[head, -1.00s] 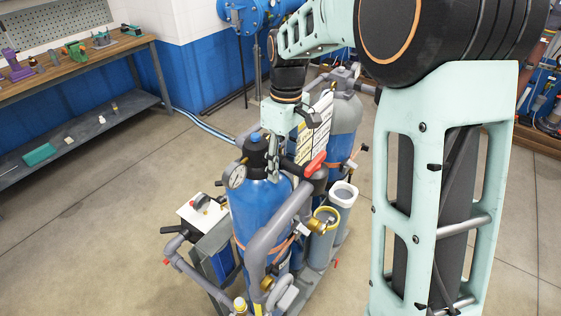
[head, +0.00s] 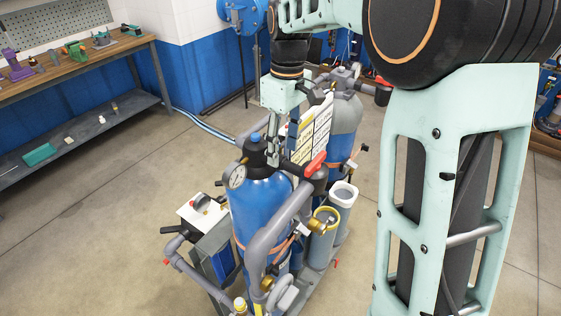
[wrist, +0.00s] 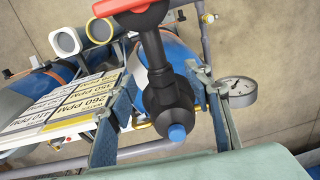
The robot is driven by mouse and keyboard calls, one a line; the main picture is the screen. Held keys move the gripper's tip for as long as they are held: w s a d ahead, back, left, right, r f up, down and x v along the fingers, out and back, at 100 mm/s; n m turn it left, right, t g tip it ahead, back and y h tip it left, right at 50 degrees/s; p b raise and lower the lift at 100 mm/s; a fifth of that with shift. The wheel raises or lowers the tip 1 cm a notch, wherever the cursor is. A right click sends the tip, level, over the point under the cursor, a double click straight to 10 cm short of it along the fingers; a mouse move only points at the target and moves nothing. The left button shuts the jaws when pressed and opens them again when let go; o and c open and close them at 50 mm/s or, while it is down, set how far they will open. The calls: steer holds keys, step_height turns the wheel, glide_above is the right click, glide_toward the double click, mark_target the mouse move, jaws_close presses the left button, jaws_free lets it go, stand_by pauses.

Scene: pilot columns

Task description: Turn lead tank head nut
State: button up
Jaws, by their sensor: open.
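The front blue tank (head: 262,205) stands upright with a black head (head: 257,158) and a small blue cap (head: 255,137) on top. The wrist view also shows the black head (wrist: 168,95) and its blue tip (wrist: 177,132). My gripper (head: 275,158) is open and points down just right of the cap in the head view. In the wrist view one finger of my gripper (wrist: 158,78) is on each side of the head. I cannot tell whether either finger touches it. Which part is the nut is not clear.
A round gauge (head: 237,177) sits on the tank's left side. A red-handled valve (head: 314,164) and grey pipe (head: 270,238) are close on the right. A second tank (head: 343,128) and a printed panel (head: 315,130) stand behind. Open floor lies left, before the workbench (head: 70,75).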

mark_target(284, 156)
steer(key=shift+r, duration=1.6)
steer(key=o, duration=0.6)
steer(key=shift+w, duration=0.1)
